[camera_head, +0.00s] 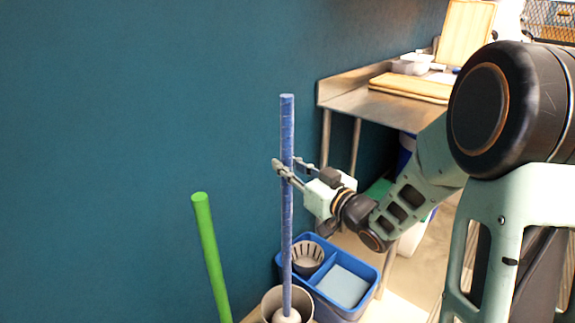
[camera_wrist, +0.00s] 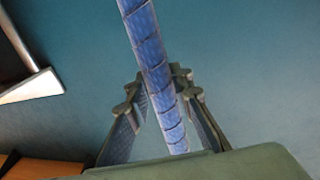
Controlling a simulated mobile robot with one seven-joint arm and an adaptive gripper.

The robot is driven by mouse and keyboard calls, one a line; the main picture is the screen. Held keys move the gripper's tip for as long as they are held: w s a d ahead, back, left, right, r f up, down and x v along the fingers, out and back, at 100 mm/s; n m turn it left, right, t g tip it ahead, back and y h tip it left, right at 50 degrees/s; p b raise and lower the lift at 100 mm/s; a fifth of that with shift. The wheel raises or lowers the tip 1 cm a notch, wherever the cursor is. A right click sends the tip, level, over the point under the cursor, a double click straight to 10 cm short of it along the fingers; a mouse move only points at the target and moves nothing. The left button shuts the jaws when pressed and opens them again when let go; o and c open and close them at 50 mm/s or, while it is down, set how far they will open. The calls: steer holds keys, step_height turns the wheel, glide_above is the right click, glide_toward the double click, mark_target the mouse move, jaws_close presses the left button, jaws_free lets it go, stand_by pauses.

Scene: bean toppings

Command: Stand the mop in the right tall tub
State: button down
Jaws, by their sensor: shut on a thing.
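The mop (camera_head: 287,215) has a long blue handle and stands nearly upright. Its pale, rounded lower end (camera_head: 286,316) shows inside the rim of a tall grey-beige tub (camera_head: 268,303) at the bottom of the head view. The frame edge cuts off the tub's lower part, so I cannot tell whether the mop rests on its bottom. My gripper (camera_head: 288,167) is shut on the upper part of the handle. In the wrist view, the blue handle (camera_wrist: 152,50) passes between the fingers of my gripper (camera_wrist: 160,95), leaning slightly in the picture.
A green pole (camera_head: 210,255) stands to the left, its lower end out of view. A blue divided bin (camera_head: 367,290) with a slotted grey cup (camera_head: 307,256) is just behind the tub. A metal table (camera_head: 345,92) stands at the back right. A teal wall (camera_head: 130,120) lies behind.

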steer(key=shift+r, duration=0.1)
steer(key=c, duration=1.7)
jaws_free()
steer(key=shift+o, duration=0.4)
steer(key=shift+s+d, duration=0.1)
steer(key=v, duration=1.1)
steer(key=shift+s+d, duration=0.25)
steer(key=shift+s, duration=0.1)
